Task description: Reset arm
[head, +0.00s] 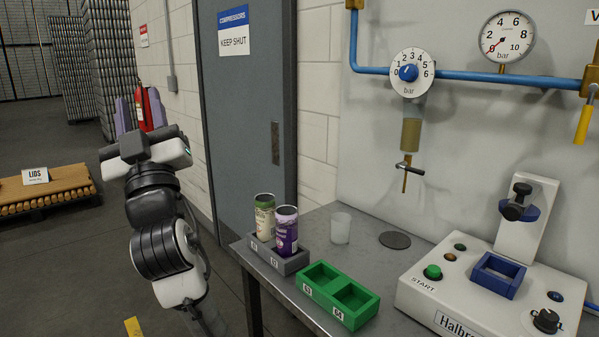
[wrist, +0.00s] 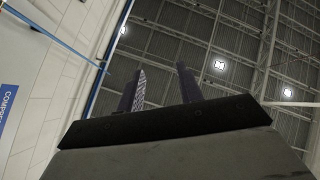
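My arm stands folded upright at the left of the head view, clear of the workbench. My gripper (head: 139,108) is at its top, with two purple-grey fingers pointing up and apart. In the wrist view, the same two fingers of my gripper (wrist: 162,88) point up towards the ceiling with a clear gap between them. Nothing is held between them.
The workbench (head: 375,268) carries a grey holder (head: 291,265) with a green-labelled can (head: 265,218) and a purple can (head: 286,232), an empty green tray (head: 325,297), a translucent cup (head: 341,228) and a press machine (head: 440,292). A grey door (head: 240,130) stands behind my arm.

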